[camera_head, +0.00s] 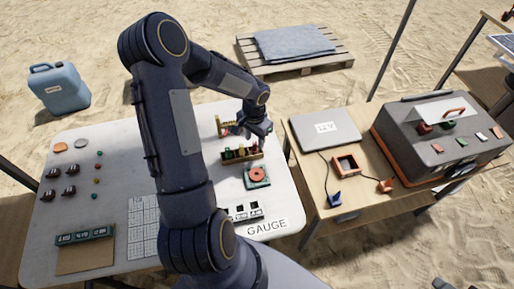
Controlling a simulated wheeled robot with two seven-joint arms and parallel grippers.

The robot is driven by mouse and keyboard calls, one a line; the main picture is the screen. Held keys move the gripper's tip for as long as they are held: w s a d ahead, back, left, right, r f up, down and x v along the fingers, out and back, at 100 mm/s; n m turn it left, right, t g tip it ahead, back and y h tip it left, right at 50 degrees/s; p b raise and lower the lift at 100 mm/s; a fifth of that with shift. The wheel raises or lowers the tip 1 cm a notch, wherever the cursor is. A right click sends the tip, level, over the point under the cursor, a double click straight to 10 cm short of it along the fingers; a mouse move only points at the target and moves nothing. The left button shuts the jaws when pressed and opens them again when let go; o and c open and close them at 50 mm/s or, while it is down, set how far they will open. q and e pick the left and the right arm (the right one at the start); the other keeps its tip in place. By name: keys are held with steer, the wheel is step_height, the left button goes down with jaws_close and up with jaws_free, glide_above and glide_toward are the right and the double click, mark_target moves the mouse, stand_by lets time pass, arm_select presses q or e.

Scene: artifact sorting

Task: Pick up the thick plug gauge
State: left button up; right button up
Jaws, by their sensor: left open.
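My left gripper (257,133) is open above the far right part of the white table (115,135), pointing down. Just below it in the picture is a small wooden rack (257,157) with several green, red and yellow pieces upright in it. These may be plug gauges; they are too small to tell which is the thick one. The gripper appears above the rack's right end; I cannot tell whether it touches any piece. A brass-coloured piece (227,128) stands to the left of the gripper. My right gripper is not in view.
A green block with a red disc (257,175) lies in front of the rack, near the "GAUGE" label (266,229). My left arm hides the table's middle. A wooden table to the right holds a laptop (325,128) and a grey case (440,135).

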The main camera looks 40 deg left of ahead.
mark_target(255, 143)
arm_select(q)
step_height(255, 143, down, 4)
steer(key=shift+r, duration=0.2)
jaws_close()
steer(key=shift+r, duration=0.1)
